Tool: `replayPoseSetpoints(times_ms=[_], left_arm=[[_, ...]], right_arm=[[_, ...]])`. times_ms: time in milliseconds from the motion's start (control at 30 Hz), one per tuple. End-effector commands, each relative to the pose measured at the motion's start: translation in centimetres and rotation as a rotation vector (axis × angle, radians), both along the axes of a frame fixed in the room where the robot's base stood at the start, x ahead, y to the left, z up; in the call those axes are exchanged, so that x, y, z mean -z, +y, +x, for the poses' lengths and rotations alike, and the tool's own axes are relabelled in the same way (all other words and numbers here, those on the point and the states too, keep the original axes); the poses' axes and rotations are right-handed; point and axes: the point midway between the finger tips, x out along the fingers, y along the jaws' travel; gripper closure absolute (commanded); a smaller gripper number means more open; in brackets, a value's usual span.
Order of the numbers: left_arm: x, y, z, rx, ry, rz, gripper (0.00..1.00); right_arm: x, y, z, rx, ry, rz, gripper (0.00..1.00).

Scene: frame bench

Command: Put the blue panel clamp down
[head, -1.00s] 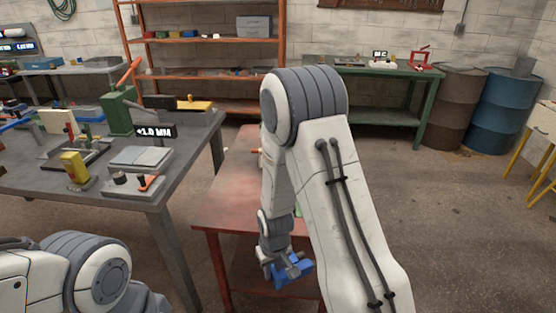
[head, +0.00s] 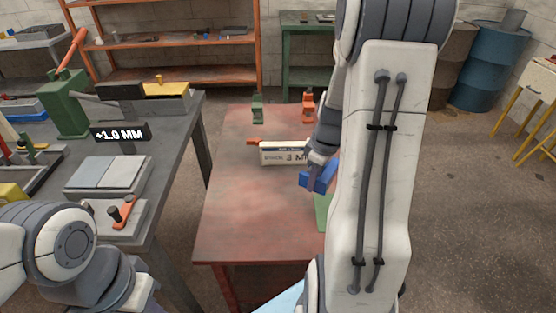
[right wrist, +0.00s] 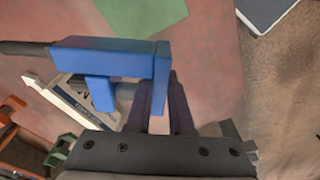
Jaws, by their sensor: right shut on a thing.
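The blue panel clamp (head: 318,178) is in my right gripper (head: 314,166), over the right part of the red table (head: 250,210). In the right wrist view the blue clamp (right wrist: 110,62) lies across the fingers (right wrist: 168,108), its dark handle pointing left. The fingers are shut on it. It appears to be held above the table; the exact gap cannot be told. My right forearm hides part of the clamp and the table's right side in the head view. My left arm shows at lower left, but its gripper is out of view.
A white labelled block (head: 283,153) stands just left of the blue clamp. A green clamp (head: 257,108) and an orange clamp (head: 308,104) stand at the table's back. A green patch (right wrist: 145,12) lies on the table. The table's front left is clear.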

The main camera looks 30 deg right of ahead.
Motion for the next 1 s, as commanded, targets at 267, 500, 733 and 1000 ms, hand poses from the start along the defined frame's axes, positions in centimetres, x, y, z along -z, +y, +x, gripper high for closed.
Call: replayPoseSetpoints(times_ms=[267,500,733,1000], left_arm=[[-1.2,0.0,0.0,0.000,0.000,0.000,1.00],[-2.0,0.0,0.0,0.000,0.000,0.000,1.00],[-2.3,0.0,0.0,0.000,0.000,0.000,1.00],[-2.6,0.0,0.0,0.000,0.000,0.000,1.00]], right_arm=[[3.2,2.9,5.0,-0.014,0.004,0.002,1.00],[5.9,4.9,9.0,-0.009,0.001,0.000,1.00],[7.4,5.3,10.0,-0.003,0.002,0.001,1.00],[10.6,5.3,10.0,-0.004,0.000,0.000,1.00]])
